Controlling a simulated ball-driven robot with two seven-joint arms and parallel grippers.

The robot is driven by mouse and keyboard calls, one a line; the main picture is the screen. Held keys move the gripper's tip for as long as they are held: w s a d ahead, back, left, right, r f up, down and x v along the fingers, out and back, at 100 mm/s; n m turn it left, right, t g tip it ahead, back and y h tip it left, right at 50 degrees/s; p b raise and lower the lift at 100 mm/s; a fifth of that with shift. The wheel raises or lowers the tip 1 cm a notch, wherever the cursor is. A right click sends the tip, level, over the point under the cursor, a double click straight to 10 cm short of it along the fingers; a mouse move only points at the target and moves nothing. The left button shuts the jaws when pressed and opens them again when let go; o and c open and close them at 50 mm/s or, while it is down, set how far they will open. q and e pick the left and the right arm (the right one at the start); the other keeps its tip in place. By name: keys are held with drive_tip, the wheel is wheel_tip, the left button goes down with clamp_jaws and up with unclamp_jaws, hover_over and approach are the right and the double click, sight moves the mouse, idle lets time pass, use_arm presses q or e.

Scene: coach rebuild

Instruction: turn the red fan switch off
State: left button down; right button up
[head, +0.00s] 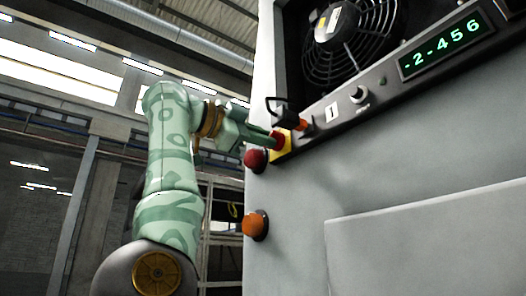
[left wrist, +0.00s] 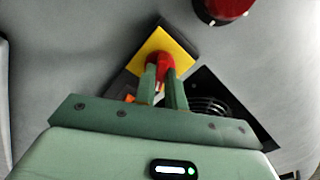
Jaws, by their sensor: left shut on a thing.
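The red fan switch (head: 277,139) sits on a yellow plate (head: 284,153) at the left end of the dark control strip. My left gripper (head: 271,136) reaches it from the left. In the left wrist view the red knob (left wrist: 160,61) stands on the yellow plate (left wrist: 168,42), between the two green fingers of my left gripper (left wrist: 161,75), which is shut on it. The fingers hide part of the knob, and I cannot read its setting. My right gripper is in neither view.
A red dome button (head: 255,160) and an orange one (head: 255,225) stick out below on the cabinet (head: 300,215). Farther right are a knob (head: 357,94), a green display (head: 445,45) and a fan (head: 345,40).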

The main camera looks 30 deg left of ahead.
use_arm(q)
drive_tip(key=n+b, duration=0.2)
drive_tip(key=n, duration=1)
drive_tip(key=shift+f, duration=0.1)
idle(0.4)
drive_tip(key=c, duration=1.5)
unclamp_jaws()
drive_tip(key=shift+o, duration=0.2)
drive_tip(key=b+v, duration=0.3)
drive_tip(key=v, duration=1.3)
drive_tip(key=shift+b, duration=0.35)
